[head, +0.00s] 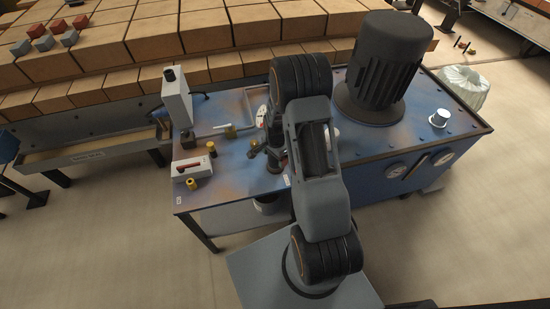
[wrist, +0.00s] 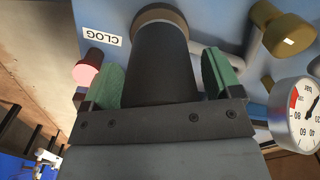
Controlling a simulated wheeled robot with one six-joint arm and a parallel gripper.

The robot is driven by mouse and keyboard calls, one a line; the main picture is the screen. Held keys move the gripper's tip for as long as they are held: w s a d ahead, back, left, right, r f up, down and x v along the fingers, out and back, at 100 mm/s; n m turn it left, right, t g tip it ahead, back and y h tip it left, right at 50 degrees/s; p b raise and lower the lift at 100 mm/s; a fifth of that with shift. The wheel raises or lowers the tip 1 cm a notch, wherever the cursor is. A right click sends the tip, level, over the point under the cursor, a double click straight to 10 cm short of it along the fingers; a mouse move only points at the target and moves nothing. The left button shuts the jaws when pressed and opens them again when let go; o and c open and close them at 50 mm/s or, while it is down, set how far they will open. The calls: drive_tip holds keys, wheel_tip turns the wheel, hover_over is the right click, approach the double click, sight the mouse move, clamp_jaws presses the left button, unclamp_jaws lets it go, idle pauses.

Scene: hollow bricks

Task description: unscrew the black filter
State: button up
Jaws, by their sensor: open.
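The black filter (wrist: 160,68) is a dark cylinder in the middle of the wrist view, with a tan ring (wrist: 160,20) at its far end by the blue surface. My gripper (wrist: 162,60) is open, with one green-padded finger on each side of the filter. Gaps show between the pads and the filter, wider on the right. The filter's near end is hidden behind the dark gripper body. In the head view my arm covers most of this spot, and I cannot make out the filter clearly there.
A pressure gauge (wrist: 302,110) and a brass fitting (wrist: 284,32) are right of the filter. A red knob (wrist: 90,62) and a CLOG label (wrist: 103,35) are left.

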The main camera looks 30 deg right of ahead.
drive_tip(key=m, duration=0.3)
drive_tip(key=shift+s+f+b, duration=0.3)
drive_tip(key=shift+f+b, duration=0.1)
drive_tip(key=shift+r+m+b, duration=0.1)
drive_tip(key=shift+m+b, duration=0.2)
drive_tip(key=shift+m, duration=1.9)
drive_tip(key=shift+c, duration=0.2)
drive_tip(key=c, duration=0.9)
drive_tip(key=shift+c, duration=0.4)
drive_tip(key=shift+n+b, duration=0.3)
drive_tip(key=shift+n, duration=1.2)
drive_tip(key=shift+n, duration=1.4)
